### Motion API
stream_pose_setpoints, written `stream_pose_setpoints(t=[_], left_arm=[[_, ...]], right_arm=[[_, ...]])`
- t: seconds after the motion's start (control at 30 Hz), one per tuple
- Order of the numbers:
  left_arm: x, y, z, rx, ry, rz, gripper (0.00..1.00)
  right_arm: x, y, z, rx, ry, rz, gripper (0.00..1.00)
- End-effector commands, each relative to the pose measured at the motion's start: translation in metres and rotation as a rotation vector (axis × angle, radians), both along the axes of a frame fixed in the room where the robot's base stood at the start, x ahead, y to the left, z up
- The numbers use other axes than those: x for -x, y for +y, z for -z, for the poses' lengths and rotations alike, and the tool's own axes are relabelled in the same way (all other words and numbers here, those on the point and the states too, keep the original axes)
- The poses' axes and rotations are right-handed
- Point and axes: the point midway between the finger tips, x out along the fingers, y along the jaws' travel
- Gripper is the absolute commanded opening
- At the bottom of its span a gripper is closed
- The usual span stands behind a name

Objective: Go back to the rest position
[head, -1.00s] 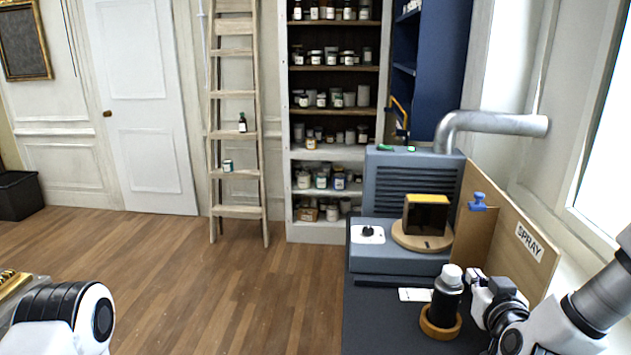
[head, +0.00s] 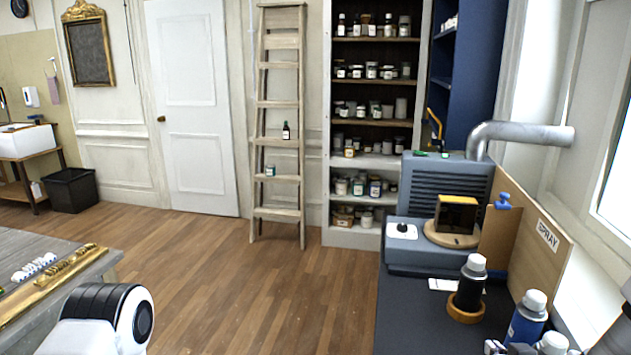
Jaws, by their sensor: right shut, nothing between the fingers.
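My right gripper (head: 496,347) shows only in part at the bottom edge of the head view, low over the dark bench top, shut and empty. It is below and apart from the black spray can with a grey-white cap (head: 470,285), which stands upright in a wooden ring (head: 464,311). A blue spray can with a white cap (head: 527,320) stands just right of the gripper. My left arm's white and black link shows at the lower left; my left gripper is out of view.
The dark bench (head: 420,320) holds a grey spray booth (head: 447,180) with a wooden turntable (head: 450,236) and a dark block on it. A board marked SPRAY (head: 548,240) edges the right side. A grey table (head: 95,272) with gilt pieces is at left. The wooden floor between is clear.

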Motion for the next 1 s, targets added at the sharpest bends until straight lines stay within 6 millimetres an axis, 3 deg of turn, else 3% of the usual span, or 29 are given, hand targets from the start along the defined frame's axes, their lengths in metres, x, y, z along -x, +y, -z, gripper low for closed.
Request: stream_pose_setpoints(t=[0.17,0.27,0.37,0.4,0.53,0.6,0.7,0.8,1.0], left_arm=[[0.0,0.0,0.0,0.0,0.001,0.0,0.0],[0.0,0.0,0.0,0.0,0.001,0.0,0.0],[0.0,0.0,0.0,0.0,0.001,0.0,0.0],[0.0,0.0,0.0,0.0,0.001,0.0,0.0],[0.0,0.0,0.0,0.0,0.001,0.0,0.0],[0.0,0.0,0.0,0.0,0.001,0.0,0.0],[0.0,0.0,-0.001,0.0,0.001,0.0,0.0],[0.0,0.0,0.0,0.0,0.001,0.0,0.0],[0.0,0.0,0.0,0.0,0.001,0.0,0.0]], right_arm=[[0.028,0.02,0.065,-0.025,0.185,-0.042,0.0],[0.054,0.033,0.109,-0.045,0.32,-0.065,0.0],[0.096,0.049,0.162,-0.068,0.501,-0.088,0.0],[0.12,0.056,0.186,-0.079,0.59,-0.097,0.0],[0.206,0.075,0.247,-0.108,0.875,-0.109,0.0],[0.242,0.082,0.264,-0.117,0.988,-0.11,0.0],[0.273,0.086,0.276,-0.123,1.08,-0.107,0.0],[0.282,0.087,0.279,-0.126,1.105,-0.104,0.0],[0.281,0.087,0.279,-0.126,1.102,-0.104,0.0]])
